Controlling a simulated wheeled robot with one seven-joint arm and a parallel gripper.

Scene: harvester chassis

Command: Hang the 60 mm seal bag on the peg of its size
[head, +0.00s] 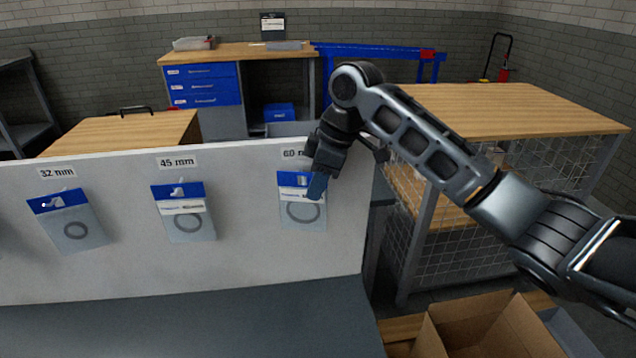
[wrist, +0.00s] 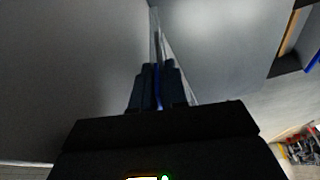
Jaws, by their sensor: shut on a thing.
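The 60 mm seal bag (head: 301,211), clear with a blue header and a large grey ring, hangs upright against the white board below the 60 mm label (head: 293,154). My gripper (head: 316,188) is shut on the right side of its header. In the wrist view the fingers (wrist: 158,88) pinch the bag's blue header (wrist: 157,76) edge-on, close to the board. My gripper partly covers the label and the bag's top right corner. I cannot tell whether the bag's hole is around the peg.
On the white board (head: 120,250), a bag (head: 75,229) hangs under the 32 mm label, tilted, and another (head: 187,222) under the 45 mm label. A wire-sided bench (head: 500,108) stands right, and an open cardboard box (head: 480,330) lies below it.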

